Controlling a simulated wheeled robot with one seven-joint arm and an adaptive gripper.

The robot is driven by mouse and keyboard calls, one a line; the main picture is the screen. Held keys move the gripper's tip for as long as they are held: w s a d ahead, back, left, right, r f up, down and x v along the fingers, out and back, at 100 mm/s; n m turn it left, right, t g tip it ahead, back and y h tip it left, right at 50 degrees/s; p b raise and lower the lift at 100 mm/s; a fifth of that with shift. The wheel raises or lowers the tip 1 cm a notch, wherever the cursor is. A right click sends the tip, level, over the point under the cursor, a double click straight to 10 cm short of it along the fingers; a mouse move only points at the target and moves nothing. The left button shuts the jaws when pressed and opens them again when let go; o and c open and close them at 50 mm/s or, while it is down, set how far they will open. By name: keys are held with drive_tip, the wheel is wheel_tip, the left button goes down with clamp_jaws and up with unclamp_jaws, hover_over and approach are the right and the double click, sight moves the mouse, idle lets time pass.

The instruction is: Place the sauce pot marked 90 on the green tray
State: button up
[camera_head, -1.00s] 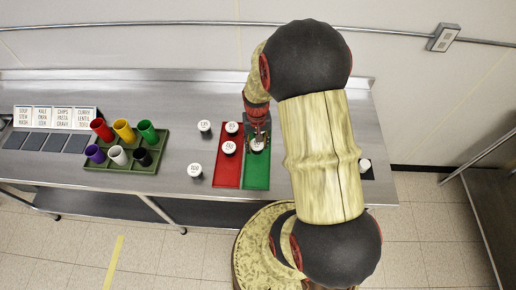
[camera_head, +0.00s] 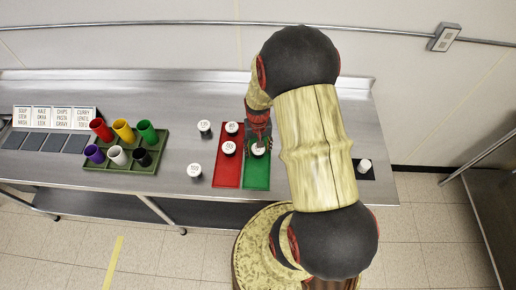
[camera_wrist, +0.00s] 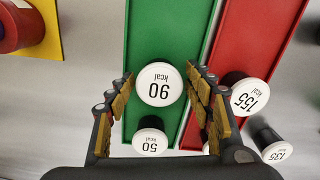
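The sauce pot marked 90 (camera_wrist: 160,84) has a white lid and stands on the green tray (camera_wrist: 150,30). In the head view, a white-lidded pot (camera_head: 258,149) shows on the green tray (camera_head: 257,174) just below my gripper (camera_head: 258,139). In the wrist view my gripper (camera_wrist: 160,75) is open, its fingers on either side of the 90 lid with small gaps. A pot marked 50 (camera_wrist: 150,142) is close by at the green tray's lower end in that view; my arm hides it in the head view.
The red tray (camera_head: 227,174) adjoins on the left, holding two pots, one marked 155 (camera_wrist: 250,97). A pot marked 135 (camera_wrist: 277,151) and another pot (camera_head: 194,170) stand on bare counter. Coloured cups fill an olive rack (camera_head: 125,165). A pot (camera_head: 364,165) stands on a black mat.

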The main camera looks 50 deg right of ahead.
drive_tip(key=shift+o, duration=0.4)
drive_tip(key=w+a+r+n+p, duration=0.1)
drive_tip(key=a+r, duration=0.1)
drive_tip(key=r, duration=0.7)
drive_tip(key=w+a+r, duration=0.1)
drive_tip(key=a+r, duration=0.1)
drive_tip(key=r, duration=0.8)
drive_tip(key=s+a+r+n+t, duration=0.2)
drive_tip(key=s+a+r+n, duration=0.1)
drive_tip(key=a+r, duration=0.6)
drive_tip(key=s+a+r+n+t, duration=0.3)
drive_tip(key=s+a+r, duration=0.3)
drive_tip(key=a+r, duration=0.3)
drive_tip(key=shift+s+a+n+t, duration=0.3)
drive_tip(key=shift+a, duration=0.05)
drive_tip(key=shift+r, duration=0.1)
wheel_tip(320, 180, down, 10)
drive_tip(key=b, duration=1)
drive_tip(key=shift+f, duration=0.2)
